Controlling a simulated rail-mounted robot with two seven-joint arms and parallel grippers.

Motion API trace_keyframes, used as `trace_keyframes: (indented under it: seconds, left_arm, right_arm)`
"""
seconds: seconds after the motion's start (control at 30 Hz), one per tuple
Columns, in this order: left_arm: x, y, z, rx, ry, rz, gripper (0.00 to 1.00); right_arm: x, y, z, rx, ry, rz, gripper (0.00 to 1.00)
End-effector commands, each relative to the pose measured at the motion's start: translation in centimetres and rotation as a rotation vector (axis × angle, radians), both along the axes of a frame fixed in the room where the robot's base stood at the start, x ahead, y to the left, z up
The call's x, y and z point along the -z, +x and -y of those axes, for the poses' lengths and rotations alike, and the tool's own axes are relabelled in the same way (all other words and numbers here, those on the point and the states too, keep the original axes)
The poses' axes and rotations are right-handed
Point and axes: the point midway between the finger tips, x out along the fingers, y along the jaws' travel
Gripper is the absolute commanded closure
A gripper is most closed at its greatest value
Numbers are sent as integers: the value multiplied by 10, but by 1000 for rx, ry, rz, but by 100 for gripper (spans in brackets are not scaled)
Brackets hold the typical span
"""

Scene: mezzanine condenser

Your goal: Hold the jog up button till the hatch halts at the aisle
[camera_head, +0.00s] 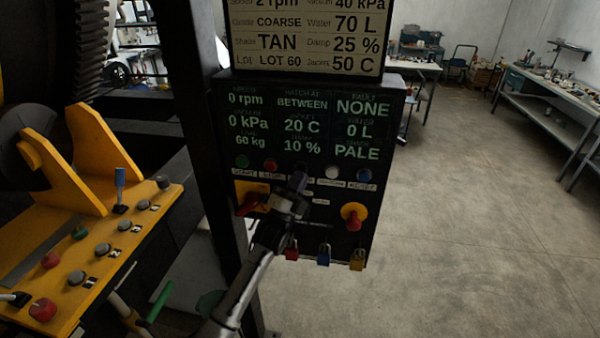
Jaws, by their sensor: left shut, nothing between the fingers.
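A black control panel (383,120) hangs on a dark post in the middle of the view. Its green readout, apparently labelled "hatch at", says BETWEEN (299,104). Below the readouts runs a row of buttons: green (242,162), red (270,165), white (331,172) and blue (364,175). Contact cannot be told, and the small labels are too blurred to tell which is jog up. My right gripper is out of view.
Below the row are a red handle (248,203) on a yellow plate, a red knob (353,215) on yellow and several padlocks (323,256). A yellow console (62,240) with buttons and a blue lever (120,185) stands left. Floor at right is clear before workbenches (545,95).

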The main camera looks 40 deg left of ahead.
Motion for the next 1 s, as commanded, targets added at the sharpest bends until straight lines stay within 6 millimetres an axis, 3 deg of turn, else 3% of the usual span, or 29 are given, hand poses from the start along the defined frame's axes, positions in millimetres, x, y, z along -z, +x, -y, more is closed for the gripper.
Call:
trace_keyframes:
  seconds: [1.0]
  left_arm:
    - [0,7,-3,0,0,0,100]
  right_arm:
    - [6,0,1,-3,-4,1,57]
